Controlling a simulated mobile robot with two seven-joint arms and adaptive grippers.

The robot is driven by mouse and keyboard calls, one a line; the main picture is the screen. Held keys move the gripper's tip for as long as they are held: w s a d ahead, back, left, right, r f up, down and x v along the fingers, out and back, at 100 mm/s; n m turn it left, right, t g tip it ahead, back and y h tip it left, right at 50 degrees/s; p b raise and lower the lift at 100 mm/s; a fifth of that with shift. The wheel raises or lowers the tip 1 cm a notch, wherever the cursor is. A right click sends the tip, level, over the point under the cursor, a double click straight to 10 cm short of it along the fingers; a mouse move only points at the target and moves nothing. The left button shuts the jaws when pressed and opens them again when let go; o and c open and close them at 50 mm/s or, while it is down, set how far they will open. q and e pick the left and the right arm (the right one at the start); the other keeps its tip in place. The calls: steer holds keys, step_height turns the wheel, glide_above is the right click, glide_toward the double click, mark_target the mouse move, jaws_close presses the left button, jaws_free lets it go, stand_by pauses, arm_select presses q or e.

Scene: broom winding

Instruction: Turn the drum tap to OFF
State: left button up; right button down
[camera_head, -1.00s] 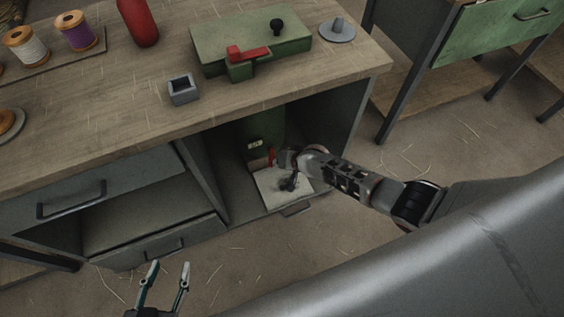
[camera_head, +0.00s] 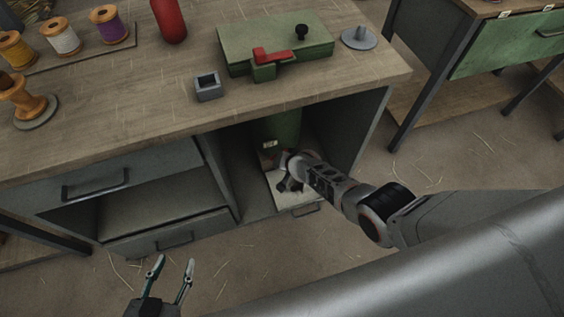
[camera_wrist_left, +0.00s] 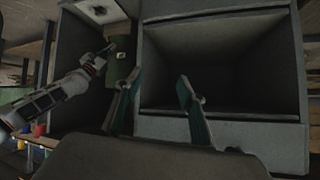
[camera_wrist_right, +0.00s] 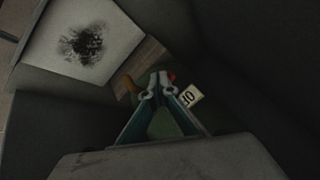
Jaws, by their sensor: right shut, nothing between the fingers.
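The green drum (camera_head: 284,127) stands inside the right-hand open bay of the workbench. My right gripper (camera_wrist_right: 158,80) is shut and empty, close to the tap; contact cannot be told. My left gripper (camera_head: 174,265) is open and empty in front of the bench, low down.
A white sheet with a dark stain (camera_wrist_right: 85,45) lies on the bay floor below the drum. The bay's side walls are close around my right arm. The benchtop (camera_head: 130,110) holds thread spools, a red cylinder (camera_head: 169,20) and a green box with a red lever (camera_head: 275,48).

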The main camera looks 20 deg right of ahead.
arm_select(q)
steer(key=shift+w+d+r+b, duration=0.2)
steer(key=shift+b, duration=0.15)
arm_select(e)
steer(key=shift+w+a, duration=0.6)
steer(key=shift+w, duration=0.25)
steer(key=shift+w+r, duration=0.15)
steer(key=shift+w, duration=0.05)
steer(key=shift+s, duration=0.1)
